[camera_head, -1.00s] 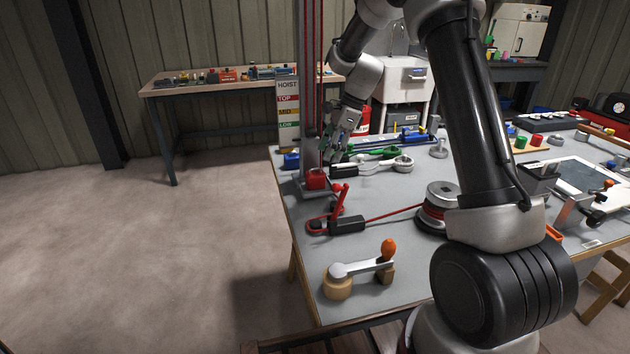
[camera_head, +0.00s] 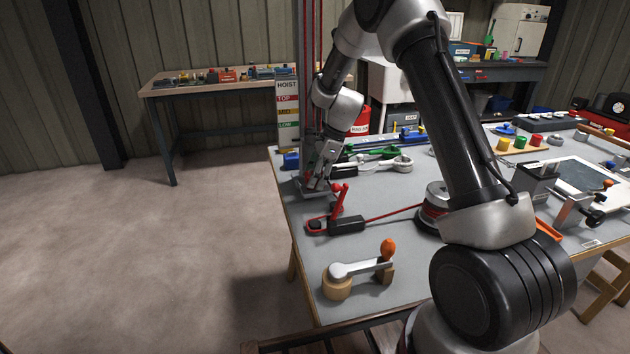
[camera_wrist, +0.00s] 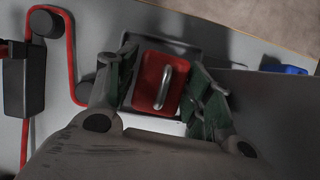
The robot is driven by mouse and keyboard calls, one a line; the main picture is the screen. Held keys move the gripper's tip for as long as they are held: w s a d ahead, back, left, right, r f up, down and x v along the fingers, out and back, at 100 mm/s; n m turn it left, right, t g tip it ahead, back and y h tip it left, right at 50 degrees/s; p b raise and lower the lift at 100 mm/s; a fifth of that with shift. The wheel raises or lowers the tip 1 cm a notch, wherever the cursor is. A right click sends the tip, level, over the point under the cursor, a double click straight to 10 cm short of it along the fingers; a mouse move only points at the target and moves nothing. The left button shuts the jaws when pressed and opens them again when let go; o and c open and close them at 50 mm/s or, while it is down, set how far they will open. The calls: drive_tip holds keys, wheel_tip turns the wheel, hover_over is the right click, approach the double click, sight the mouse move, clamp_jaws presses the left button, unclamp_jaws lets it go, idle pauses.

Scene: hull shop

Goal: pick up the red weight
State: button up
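The red weight (camera_wrist: 148,72) is a red block with a metal loop handle on top, seen in the wrist view. It stands at the foot of the hoist post (camera_head: 311,60). My gripper (camera_wrist: 162,75) is around it, one finger on each side. The fingers look open, with narrow gaps to the block's sides; I see no clear contact. In the head view my gripper (camera_head: 319,178) points down at the hoist's foot and hides the weight.
A hoist sign (camera_head: 288,112) stands behind. A red strap runs from a black block (camera_head: 346,224) with a red lever to a spool (camera_head: 433,205). A crank with an orange knob (camera_head: 388,247) is in front. Green-handled tools (camera_head: 385,165) lie to the right. The table's left edge is close.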

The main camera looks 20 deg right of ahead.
drive_tip(key=c, duration=1)
clamp_jaws()
drive_tip(key=shift+r, duration=0.2)
